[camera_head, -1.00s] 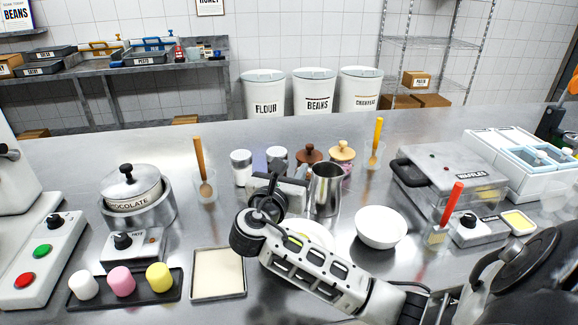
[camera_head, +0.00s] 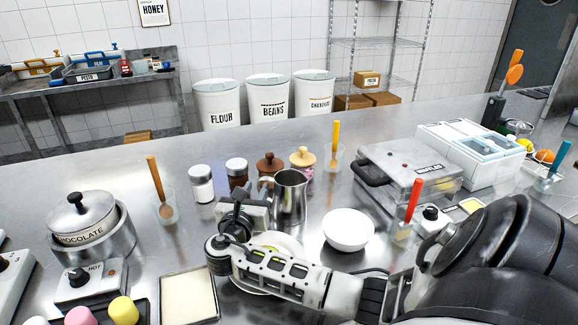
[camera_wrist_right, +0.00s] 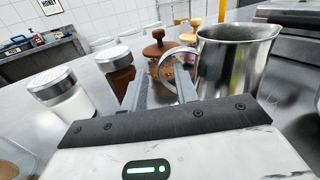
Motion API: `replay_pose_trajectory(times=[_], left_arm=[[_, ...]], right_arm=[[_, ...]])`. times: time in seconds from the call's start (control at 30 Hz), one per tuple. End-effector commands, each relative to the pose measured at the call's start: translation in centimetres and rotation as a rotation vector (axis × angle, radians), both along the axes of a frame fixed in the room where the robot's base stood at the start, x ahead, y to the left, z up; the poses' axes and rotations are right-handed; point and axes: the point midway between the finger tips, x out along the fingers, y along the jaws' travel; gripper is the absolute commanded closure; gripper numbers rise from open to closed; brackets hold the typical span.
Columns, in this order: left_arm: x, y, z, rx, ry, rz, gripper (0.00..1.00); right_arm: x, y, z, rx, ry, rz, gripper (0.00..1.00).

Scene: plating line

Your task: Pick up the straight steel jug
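The straight steel jug (camera_head: 291,200) stands upright on the steel counter, its handle on the left side. It shows large at the upper right of the right wrist view (camera_wrist_right: 234,65), with its looped handle toward my fingers. My right gripper (camera_head: 258,192) is just left of the jug in the head view. In the right wrist view its two fingers (camera_wrist_right: 160,84) are apart with nothing held between them. The jug's handle shows just beyond the right fingertip; I cannot tell whether they touch. My left gripper is not in view.
A plate (camera_head: 270,247) lies partly under my right arm. A chocolate pot (camera_head: 84,220) is at left.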

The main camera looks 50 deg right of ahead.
Motion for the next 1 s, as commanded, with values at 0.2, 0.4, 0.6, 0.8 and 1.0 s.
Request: replay_pose_trajectory(times=[0.2,0.4,0.6,0.8,1.0], left_arm=[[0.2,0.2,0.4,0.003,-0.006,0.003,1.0],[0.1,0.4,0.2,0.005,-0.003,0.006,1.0],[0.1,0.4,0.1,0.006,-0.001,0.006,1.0],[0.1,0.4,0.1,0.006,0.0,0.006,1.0],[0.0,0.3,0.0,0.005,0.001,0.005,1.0]], right_arm=[[1.5,-2.8,0.1,-0.001,0.0,-0.002,0.7],[1.7,-3.2,0.1,0.0,-0.001,-0.001,0.7],[1.7,-3.2,0.1,0.0,-0.001,-0.001,0.98],[1.7,-3.2,0.2,-0.003,-0.002,-0.002,1.0],[1.7,-3.2,0.2,-0.002,-0.002,-0.002,1.0]])
